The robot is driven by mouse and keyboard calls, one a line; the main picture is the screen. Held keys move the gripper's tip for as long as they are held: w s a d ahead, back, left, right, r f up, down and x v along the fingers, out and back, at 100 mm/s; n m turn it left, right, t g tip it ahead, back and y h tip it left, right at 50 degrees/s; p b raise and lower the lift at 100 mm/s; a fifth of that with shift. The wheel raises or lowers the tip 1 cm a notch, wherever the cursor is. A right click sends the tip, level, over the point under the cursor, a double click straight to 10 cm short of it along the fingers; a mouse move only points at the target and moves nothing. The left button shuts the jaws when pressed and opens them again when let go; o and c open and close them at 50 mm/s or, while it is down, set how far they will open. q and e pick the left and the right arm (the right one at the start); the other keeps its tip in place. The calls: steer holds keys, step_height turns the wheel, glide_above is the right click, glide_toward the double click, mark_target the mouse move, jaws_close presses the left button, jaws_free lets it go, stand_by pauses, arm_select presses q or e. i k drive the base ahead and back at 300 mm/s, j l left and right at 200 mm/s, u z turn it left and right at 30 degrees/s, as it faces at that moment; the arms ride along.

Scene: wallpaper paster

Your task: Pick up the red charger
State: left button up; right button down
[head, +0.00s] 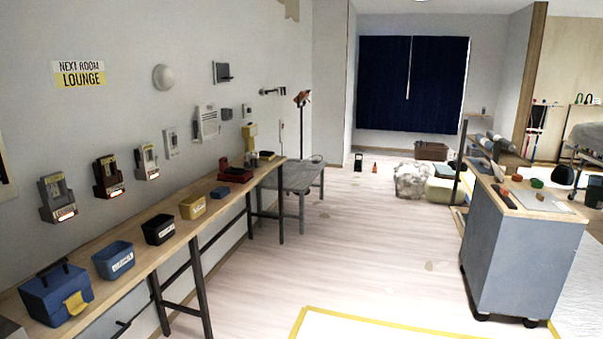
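A dark red, box-like device (236,175) sits toward the far end of the long wooden bench (182,228) along the left wall; it is the reddest thing there and may be the red charger. A smaller red item (223,164) shows just behind it. No label on these can be read. Neither of my grippers is in view.
A grey cabinet (517,258) stands at right. The pale floor (350,240) between is clear.

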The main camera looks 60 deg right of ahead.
mark_target(231, 175)
steer(key=z, duration=1.65)
steer(key=i+l+z, duration=0.2)
steer(key=i, duration=0.3)
steer(key=i+z, duration=0.25)
steer(key=i, duration=0.25)
steer(key=i+z, duration=0.1)
steer(key=i, duration=1.9)
